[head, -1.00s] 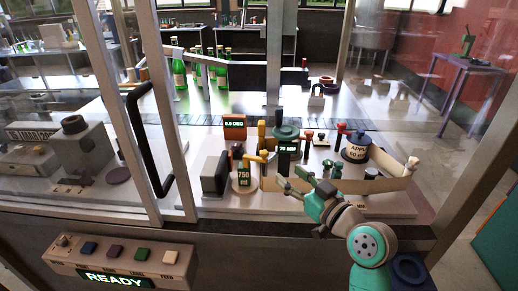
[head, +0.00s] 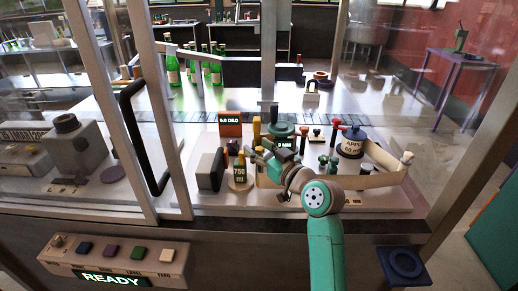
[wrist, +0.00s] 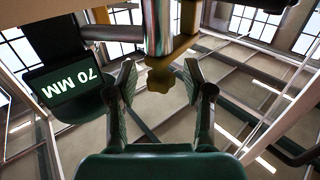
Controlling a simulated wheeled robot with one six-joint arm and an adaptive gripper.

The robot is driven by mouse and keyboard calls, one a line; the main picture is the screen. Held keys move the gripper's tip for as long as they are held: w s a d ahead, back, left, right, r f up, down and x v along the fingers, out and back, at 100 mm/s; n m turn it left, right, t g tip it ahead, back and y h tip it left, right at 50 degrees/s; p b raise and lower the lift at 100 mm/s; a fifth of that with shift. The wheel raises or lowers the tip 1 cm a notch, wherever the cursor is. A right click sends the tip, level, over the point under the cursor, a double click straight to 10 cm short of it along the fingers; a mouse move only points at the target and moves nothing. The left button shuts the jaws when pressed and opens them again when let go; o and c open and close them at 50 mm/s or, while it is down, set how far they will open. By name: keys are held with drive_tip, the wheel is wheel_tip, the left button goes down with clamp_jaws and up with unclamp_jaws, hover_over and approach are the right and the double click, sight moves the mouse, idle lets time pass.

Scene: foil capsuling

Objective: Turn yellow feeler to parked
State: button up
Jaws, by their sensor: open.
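The yellow feeler (wrist: 160,78) shows in the wrist view as a lobed yellow knob with a yellow bar running up and right behind a chrome post. My gripper (wrist: 158,92) is open, with one green-padded finger on each side of the knob. I see gaps beside the knob and no clear contact. In the head view my gripper (head: 262,158) is over the machine's base plate, just right of the 750 ml dial (head: 240,174), and hides much of the feeler. A dark display (wrist: 68,86) reading 70 MM is close on the left in the wrist view.
A red-framed display (head: 230,123) and a grey block (head: 210,172) stand left of my gripper. The dark blue pot (head: 352,144) and a curved beige rail (head: 388,160) are to the right. Door frames and glass enclose the station. Green bottles (head: 205,66) stand behind.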

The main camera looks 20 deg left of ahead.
clamp_jaws()
drive_tip(key=shift+a, duration=0.1)
idle(0.4)
drive_tip(key=shift+m+t+h, duration=2.2)
drive_tip(key=shift+t+h, duration=0.1)
drive_tip(key=shift+h, duration=0.2)
drive_tip(key=m+t+h, duration=0.2)
drive_tip(key=m+h, duration=0.1)
drive_tip(key=h, duration=0.2)
drive_tip(key=shift+m, duration=0.4)
drive_tip(key=m+h, duration=0.1)
drive_tip(key=h, duration=0.2)
drive_tip(key=m+t+h, duration=0.1)
drive_tip(key=m+h, duration=0.1)
drive_tip(key=h, duration=0.1)
drive_tip(key=shift+m+g+h, duration=0.5)
drive_tip(key=shift+m+h, duration=1.3)
drive_tip(key=shift+h, duration=0.8)
